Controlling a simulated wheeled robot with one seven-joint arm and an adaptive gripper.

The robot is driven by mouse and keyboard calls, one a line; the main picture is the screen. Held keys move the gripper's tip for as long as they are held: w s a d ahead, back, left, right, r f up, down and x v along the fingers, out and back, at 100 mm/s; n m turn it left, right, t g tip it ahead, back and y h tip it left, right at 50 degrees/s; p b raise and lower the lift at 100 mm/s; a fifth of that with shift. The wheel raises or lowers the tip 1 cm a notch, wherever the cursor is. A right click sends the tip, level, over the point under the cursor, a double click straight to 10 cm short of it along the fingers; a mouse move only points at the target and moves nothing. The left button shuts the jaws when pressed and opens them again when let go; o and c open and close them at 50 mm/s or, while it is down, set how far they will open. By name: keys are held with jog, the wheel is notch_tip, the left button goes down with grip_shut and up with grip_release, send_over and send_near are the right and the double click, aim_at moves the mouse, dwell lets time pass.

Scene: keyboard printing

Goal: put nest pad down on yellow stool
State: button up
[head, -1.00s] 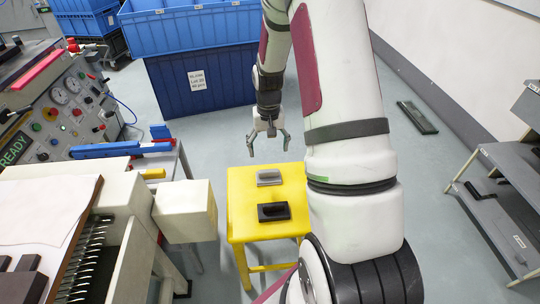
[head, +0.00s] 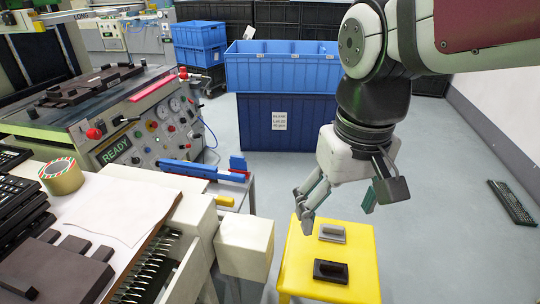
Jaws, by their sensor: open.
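The yellow stool (head: 359,256) stands at the lower middle of the head view. Two small pads with raised handles lie flat on its top: a grey one (head: 332,233) toward the back and a black one (head: 330,271) nearer the front. I cannot tell which of them is the nest pad. My gripper (head: 338,212) hangs in front of the stool's far part in the picture, with its fingers spread wide and nothing between them. It looks higher than the pads and apart from them.
A light worktable with tape (head: 62,176) and dark blocks (head: 58,270) fills the left. The machine with gauges (head: 160,125) stands behind it. Stacked blue crates (head: 281,68) stand at the back. The floor right of the stool is clear, except for a dark keyboard (head: 511,203).

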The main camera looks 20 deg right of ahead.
jog(key=s+a+n, duration=0.1)
jog(key=s+a, duration=0.1)
jog(key=s, duration=0.6)
jog(key=shift+s+a, duration=0.15)
jog(key=shift+s, duration=0.1)
